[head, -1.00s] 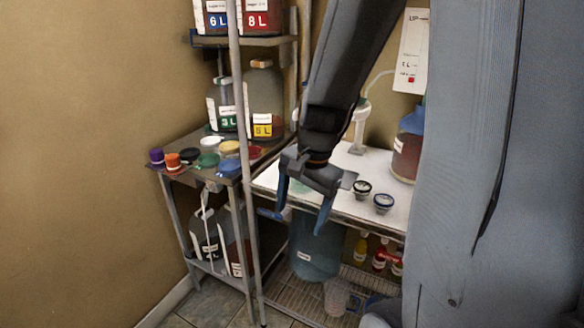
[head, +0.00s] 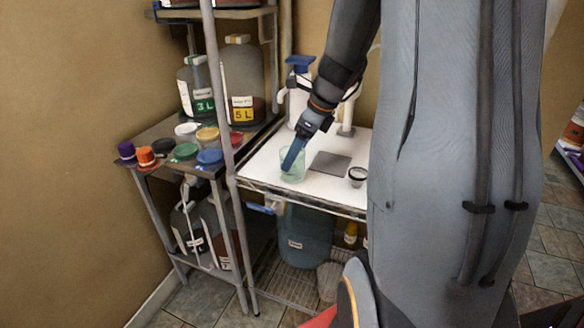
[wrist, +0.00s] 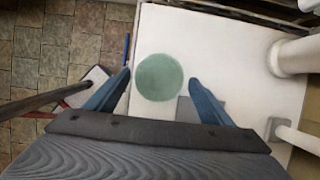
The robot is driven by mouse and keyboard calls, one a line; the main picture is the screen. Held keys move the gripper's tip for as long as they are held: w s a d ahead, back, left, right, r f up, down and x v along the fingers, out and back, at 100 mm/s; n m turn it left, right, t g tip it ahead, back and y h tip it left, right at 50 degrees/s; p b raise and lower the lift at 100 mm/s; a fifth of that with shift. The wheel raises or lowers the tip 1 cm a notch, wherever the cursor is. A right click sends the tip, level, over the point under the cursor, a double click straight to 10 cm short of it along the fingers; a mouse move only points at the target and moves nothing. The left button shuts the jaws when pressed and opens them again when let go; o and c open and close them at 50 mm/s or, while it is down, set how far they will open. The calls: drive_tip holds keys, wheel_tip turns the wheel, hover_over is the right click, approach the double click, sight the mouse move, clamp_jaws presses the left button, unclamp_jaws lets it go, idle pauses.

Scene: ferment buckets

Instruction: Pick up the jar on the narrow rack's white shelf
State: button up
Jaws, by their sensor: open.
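The jar (head: 292,166) is a small greenish, see-through vessel standing upright on the white shelf (head: 262,167) of the narrow rack. In the wrist view the jar (wrist: 159,77) shows as a round green shape seen from above, a little beyond and between the fingertips. My gripper (head: 290,160) has blue fingers and is at the jar in the head view, partly covering it. In the wrist view my gripper (wrist: 160,82) is open, one finger on each side of the jar's line. I cannot tell whether a finger touches it.
A grey square plate (head: 331,163) and a small dark-rimmed cup (head: 358,176) lie to the right on the shelf. A white pump bottle (head: 298,95) stands behind. A rack post (head: 222,110) and several coloured lids on the dark shelf are at left.

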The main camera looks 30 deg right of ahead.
drive_tip(key=x, duration=0.4)
drive_tip(key=shift+s+d+f+p, duration=0.2)
drive_tip(key=shift+s+p, duration=0.2)
drive_tip(key=shift+w+a+f, duration=0.15)
drive_tip(key=shift+w+f, duration=0.05)
drive_tip(key=shift+f, duration=0.4)
drive_tip(key=shift+c, duration=0.4)
drive_tip(key=c, duration=1.1)
